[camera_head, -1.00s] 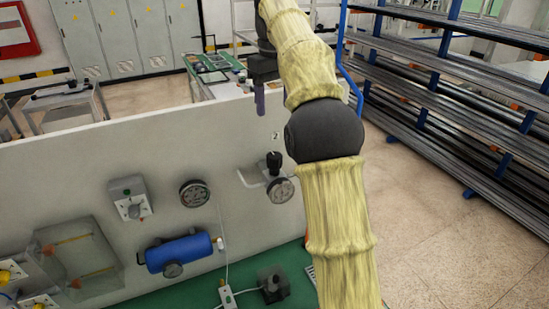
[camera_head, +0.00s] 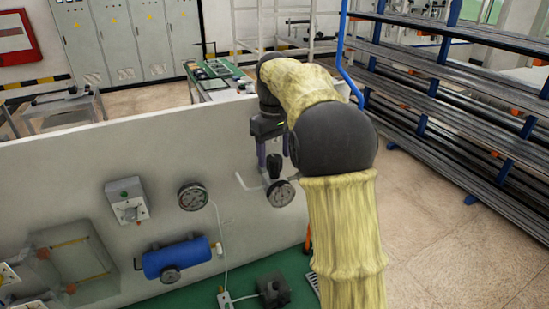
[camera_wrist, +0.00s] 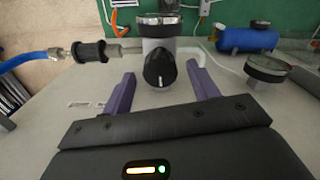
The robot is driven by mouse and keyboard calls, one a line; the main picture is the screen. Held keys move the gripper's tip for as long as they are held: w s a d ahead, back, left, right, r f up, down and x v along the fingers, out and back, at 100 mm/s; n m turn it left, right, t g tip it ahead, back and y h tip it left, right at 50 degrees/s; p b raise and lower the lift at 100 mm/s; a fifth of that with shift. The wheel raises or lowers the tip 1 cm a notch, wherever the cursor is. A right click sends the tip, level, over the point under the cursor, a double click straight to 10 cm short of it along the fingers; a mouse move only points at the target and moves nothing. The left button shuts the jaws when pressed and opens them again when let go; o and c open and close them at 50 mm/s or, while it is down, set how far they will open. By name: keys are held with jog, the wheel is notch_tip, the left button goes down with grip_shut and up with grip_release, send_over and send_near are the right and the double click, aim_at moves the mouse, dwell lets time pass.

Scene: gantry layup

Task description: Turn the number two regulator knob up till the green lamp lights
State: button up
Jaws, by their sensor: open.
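The regulator knob (camera_head: 274,165) is a black knob on top of a regulator with a round gauge (camera_head: 281,193), fixed to the pale panel. In the wrist view the black knob (camera_wrist: 159,68) carries a white mark and stands between and a little beyond the purple fingertips. My gripper (camera_wrist: 162,84) is open, with a finger on each side of the knob and visible gaps. In the head view my gripper (camera_head: 268,152) is just above the knob and hides the panel behind it. I cannot make out a lit green lamp on the panel.
Another gauge (camera_head: 192,197), a grey box with a dial (camera_head: 127,203) and a blue tank (camera_head: 177,258) sit left of the regulator. The wrist view shows a blue hose (camera_wrist: 25,60) with a black fitting beside the knob. Racks of bars (camera_head: 450,90) stand at the right.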

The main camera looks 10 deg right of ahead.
jog(key=shift+f, duration=1)
jog(key=shift+c, duration=0.3)
jog(key=c, duration=0.9)
jog(key=shift+m+p, duration=0.45)
jog(key=shift+m, duration=0.25)
jog(key=o, duration=1)
jog(key=shift+c, duration=0.2)
jog(key=shift+r, duration=0.1)
